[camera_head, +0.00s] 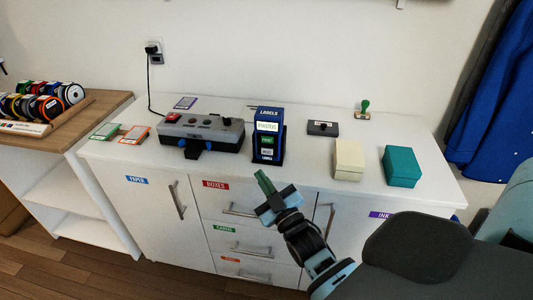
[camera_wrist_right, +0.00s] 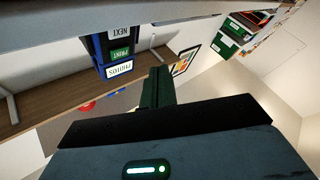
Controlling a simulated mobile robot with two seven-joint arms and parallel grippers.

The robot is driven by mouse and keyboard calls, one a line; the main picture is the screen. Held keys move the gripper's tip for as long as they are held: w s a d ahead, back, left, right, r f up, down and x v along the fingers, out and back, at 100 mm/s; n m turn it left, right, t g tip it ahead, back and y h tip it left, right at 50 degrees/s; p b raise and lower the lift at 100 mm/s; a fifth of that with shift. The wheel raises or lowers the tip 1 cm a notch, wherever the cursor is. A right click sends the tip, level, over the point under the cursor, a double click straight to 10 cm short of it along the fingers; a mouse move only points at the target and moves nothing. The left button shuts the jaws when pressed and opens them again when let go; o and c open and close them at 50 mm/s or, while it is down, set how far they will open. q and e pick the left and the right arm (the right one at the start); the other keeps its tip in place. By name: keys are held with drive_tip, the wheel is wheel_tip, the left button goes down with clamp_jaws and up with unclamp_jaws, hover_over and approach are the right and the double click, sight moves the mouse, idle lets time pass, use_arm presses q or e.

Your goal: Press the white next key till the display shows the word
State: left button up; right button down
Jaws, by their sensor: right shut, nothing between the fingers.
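The blue label unit (camera_head: 268,112) stands upright on the white cabinet top, marked LABELS. Its lit display (camera_head: 267,127) appears to read PHOTOS; the display also shows in the right wrist view (camera_wrist_right: 119,70). Below the display are a green PRINT key (camera_head: 267,140) and the white NEXT key (camera_head: 267,152). The white key also shows at the top of the right wrist view (camera_wrist_right: 122,32). My right gripper (camera_head: 265,182) is shut and empty, in front of and below the unit, apart from the keys. Its dark green fingers show in the wrist view (camera_wrist_right: 156,88). My left gripper is out of view.
A grey device (camera_head: 202,133) with knobs stands left of the unit. A black stamp pad (camera_head: 322,128), a cream box (camera_head: 348,160) and a teal box (camera_head: 401,167) stand to the right. Drawer handles (camera_head: 240,212) stick out of the cabinet front.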

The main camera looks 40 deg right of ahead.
sight(262, 149)
drive_tip(key=w+d+b, duration=0.1)
drive_tip(key=w+d, duration=0.1)
drive_tip(key=d, duration=0.1)
drive_tip(key=shift+w+d+f, duration=0.1)
drive_tip(key=shift+w+d, duration=0.05)
drive_tip(key=shift+w, duration=0.25)
drive_tip(key=shift+w+d, duration=0.65)
drive_tip(key=shift+d, duration=0.15)
idle(0.8)
drive_tip(key=shift+w+d, duration=0.15)
idle(0.4)
drive_tip(key=shift+w+d, duration=0.1)
drive_tip(key=shift+d, duration=0.1)
drive_tip(key=shift+w+d+b, duration=0.15)
drive_tip(key=shift+d+b, duration=0.05)
drive_tip(key=shift+b, duration=0.1)
idle(0.7)
